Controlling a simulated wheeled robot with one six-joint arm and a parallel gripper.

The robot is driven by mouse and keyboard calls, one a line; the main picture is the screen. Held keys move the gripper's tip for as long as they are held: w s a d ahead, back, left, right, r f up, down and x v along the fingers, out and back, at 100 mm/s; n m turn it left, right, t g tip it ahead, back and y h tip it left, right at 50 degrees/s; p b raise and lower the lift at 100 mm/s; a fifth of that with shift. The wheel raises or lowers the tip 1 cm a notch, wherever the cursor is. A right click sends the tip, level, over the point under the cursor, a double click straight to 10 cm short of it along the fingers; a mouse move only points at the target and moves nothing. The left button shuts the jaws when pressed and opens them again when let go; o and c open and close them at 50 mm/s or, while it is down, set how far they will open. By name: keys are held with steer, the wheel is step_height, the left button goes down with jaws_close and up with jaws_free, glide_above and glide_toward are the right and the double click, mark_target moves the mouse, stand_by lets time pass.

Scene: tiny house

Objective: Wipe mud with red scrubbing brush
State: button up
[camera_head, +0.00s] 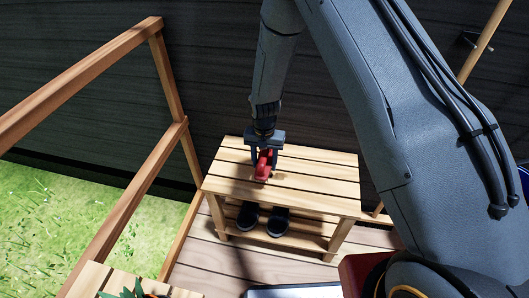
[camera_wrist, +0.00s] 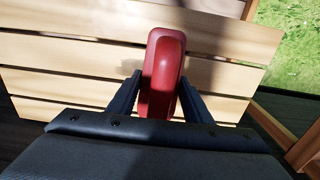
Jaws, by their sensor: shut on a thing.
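The red scrubbing brush (camera_head: 263,168) is held at the slatted wooden bench (camera_head: 318,188). My gripper (camera_head: 265,158) is shut on it from above. In the wrist view the brush (camera_wrist: 163,70) sits between the two dark fingers of my gripper (camera_wrist: 160,92), with its rounded red back showing and its bristles hidden. The brush is at or just above the slats; I cannot tell if it touches. A dim darker patch (camera_wrist: 205,72) lies on the slats beside the brush; I cannot tell whether it is mud or shadow.
A pair of dark shoes (camera_head: 264,220) stands on the bench's lower shelf. A wooden railing (camera_head: 150,160) runs on the left, with grass (camera_head: 50,220) beyond it. A dark plank wall (camera_head: 220,60) is close behind the bench. Another slatted wooden surface (camera_head: 95,278) is at the lower left.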

mark_target(265, 153)
steer(key=shift+r+p, duration=1.1)
steer(key=shift+r, duration=0.95)
